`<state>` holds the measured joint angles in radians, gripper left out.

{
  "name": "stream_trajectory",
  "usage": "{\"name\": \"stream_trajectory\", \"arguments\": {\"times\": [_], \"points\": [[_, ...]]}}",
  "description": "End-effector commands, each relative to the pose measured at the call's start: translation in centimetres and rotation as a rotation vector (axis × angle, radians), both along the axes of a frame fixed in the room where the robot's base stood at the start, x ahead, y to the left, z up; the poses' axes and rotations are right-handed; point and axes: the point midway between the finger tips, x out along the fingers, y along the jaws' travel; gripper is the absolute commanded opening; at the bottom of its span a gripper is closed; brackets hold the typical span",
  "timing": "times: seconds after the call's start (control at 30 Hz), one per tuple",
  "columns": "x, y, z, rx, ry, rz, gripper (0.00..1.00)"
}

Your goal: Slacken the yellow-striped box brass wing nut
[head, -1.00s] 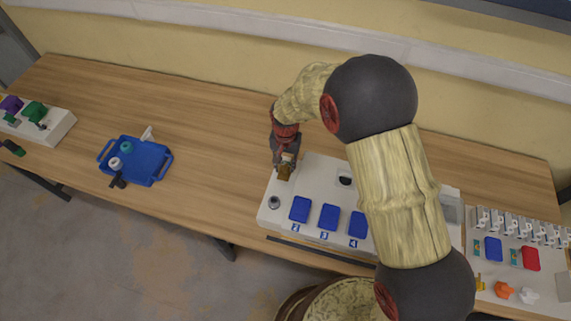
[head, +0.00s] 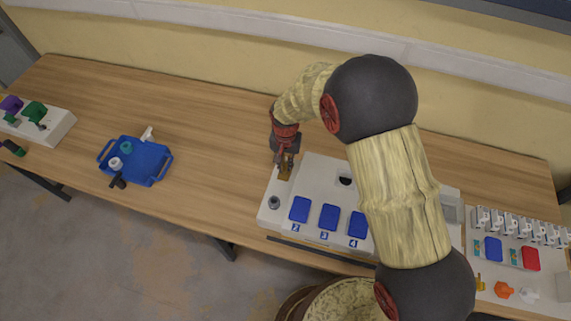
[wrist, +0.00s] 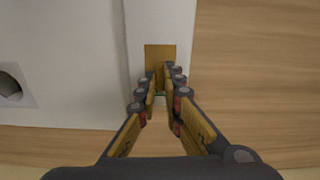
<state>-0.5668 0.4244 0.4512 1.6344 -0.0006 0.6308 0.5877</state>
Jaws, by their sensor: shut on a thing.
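A brass-coloured piece (wrist: 160,53), apparently the wing nut, shows at my fingertips in the wrist view, against a white box surface. My gripper (wrist: 161,82) is closed in on it; the fingers hide most of the contact. In the head view my gripper (head: 285,168) points down at the back left end of the long white box (head: 268,219). A small brass-coloured patch shows under the fingers there. I cannot make out a yellow stripe on this box.
The white box carries blue lids (head: 330,217) with numbers and a grey round fitting (head: 274,202). A blue tray (head: 148,167) lies to the left on bare wood. A crowded white panel (head: 515,262) is at right. My arm hides part of the white box.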

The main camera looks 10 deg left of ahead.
Motion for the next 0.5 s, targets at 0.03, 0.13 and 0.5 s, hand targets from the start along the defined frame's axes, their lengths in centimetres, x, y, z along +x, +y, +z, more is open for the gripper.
{"name": "stream_trajectory", "arguments": {"times": [0.03, 0.13, 0.5], "points": [[0.00, 0.02, 0.02, 0.000, 0.000, 0.012, 0.00], [-0.02, 0.01, 0.00, 0.000, 0.001, 0.054, 0.00], [-0.04, 0.00, -0.03, 0.000, 0.002, 0.350, 0.00]]}}
